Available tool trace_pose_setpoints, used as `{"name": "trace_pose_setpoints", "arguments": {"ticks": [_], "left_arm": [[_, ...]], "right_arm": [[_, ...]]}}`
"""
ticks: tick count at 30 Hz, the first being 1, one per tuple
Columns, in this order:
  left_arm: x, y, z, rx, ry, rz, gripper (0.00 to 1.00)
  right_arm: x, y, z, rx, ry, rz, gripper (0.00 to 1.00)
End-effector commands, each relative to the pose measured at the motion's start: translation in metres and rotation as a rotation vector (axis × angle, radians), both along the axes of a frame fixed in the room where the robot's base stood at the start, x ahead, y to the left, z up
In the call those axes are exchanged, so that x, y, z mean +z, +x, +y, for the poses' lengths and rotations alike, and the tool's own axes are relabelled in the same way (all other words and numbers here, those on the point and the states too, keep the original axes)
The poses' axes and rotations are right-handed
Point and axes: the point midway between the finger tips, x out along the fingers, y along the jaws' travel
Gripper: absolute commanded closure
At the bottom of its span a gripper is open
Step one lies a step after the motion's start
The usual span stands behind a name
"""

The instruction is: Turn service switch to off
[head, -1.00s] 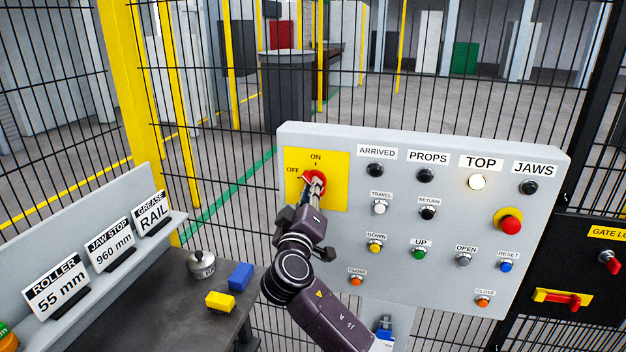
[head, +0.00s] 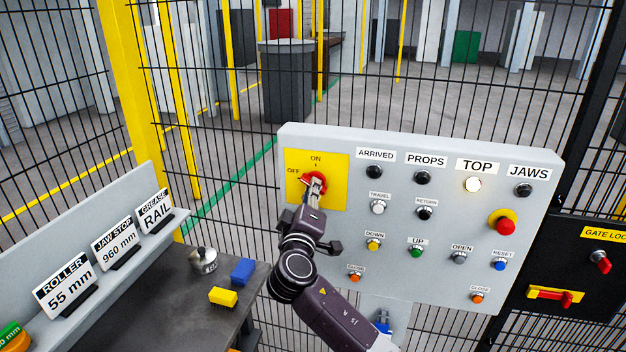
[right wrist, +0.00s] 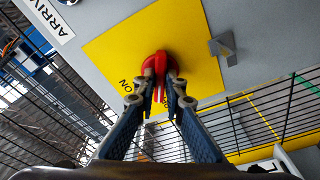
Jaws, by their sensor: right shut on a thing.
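The service switch is a red rotary knob (head: 317,178) on a yellow plate (head: 336,194) at the upper left of the grey control panel. ON is printed above it and OFF to its left. My right gripper (head: 314,186) is shut on the knob from below. The right wrist view shows the red knob (right wrist: 160,65) between both fingertips (right wrist: 160,80). The fingers partly cover the knob, so its exact angle is unclear. My left gripper is in neither view.
The grey panel (head: 400,272) carries several lamps and buttons, plus a red emergency stop (head: 502,223) at right. A black gate box (head: 560,250) stands at far right. A bench (head: 195,290) with blocks and signs lies left. Mesh fence stands behind.

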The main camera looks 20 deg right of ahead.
Motion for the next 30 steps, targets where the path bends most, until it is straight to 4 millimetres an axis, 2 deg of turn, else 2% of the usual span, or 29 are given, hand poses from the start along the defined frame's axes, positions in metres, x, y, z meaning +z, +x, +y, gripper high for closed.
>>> {"name": "trace_pose_setpoints", "arguments": {"ticks": [3, 8, 19, 30], "left_arm": [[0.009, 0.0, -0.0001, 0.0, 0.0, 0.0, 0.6], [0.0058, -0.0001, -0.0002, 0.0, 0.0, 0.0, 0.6], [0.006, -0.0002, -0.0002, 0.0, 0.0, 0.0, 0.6], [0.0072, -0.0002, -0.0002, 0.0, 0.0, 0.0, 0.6]], "right_arm": [[0.0012, -0.0002, -0.0003, -0.001, -0.047, 0.035, 1.0], [-0.0006, -0.0003, -0.0001, 0.0, -0.118, 0.082, 1.0], [-0.0004, -0.0003, -0.0001, 0.0, -0.147, 0.101, 1.0], [0.0011, -0.0003, 0.0, 0.0, -0.426, 0.289, 1.0]]}}
